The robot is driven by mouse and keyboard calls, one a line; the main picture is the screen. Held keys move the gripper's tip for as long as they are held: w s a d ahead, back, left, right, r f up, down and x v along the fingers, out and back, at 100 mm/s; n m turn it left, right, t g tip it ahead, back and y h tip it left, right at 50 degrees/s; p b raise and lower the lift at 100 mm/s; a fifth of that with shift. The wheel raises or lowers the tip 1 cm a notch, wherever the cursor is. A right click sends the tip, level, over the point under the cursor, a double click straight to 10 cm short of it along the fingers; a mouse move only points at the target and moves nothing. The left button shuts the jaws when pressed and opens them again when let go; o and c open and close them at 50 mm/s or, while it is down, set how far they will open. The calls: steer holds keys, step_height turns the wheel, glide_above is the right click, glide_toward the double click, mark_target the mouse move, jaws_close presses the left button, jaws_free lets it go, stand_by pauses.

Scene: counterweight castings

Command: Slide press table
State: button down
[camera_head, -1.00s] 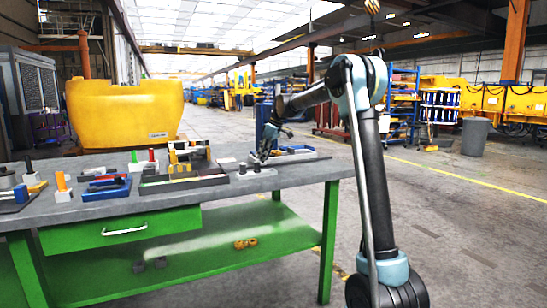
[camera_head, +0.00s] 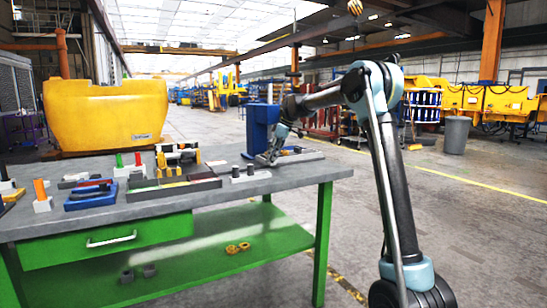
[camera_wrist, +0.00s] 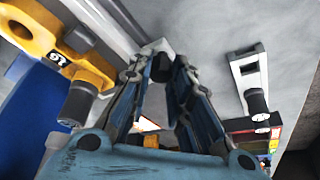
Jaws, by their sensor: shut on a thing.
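My gripper (camera_head: 269,160) is low over the right part of the bench top, beside the foot of a blue upright press body (camera_head: 262,128). In the wrist view my gripper's blue fingers (camera_wrist: 163,62) are closed in on a small light grey block (camera_wrist: 156,46). The block is at the end of a pale grey rail or strip (camera_wrist: 108,20) on the bench. I cannot tell which piece is the press table itself. The fingers hide part of the block. A yellow piece marked 16 (camera_wrist: 50,50) is left of the fingers in the wrist view.
A pale block with dark pegs (camera_head: 243,174) stands left of my gripper. A dark tray (camera_head: 172,189) with coloured pieces lies farther left, beside a blue tray (camera_head: 92,196). The bench's right end (camera_head: 325,172) is mostly clear.

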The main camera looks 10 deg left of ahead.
steer(key=c, duration=1.5)
jaws_free()
steer(key=shift+w+d, duration=0.3)
steer(key=shift+d, duration=0.05)
steer(key=shift+o, duration=0.2)
steer(key=shift+s+a, duration=0.1)
steer(key=shift+r, duration=0.1)
steer(key=v, duration=1.1)
steer(key=shift+r, duration=0.35)
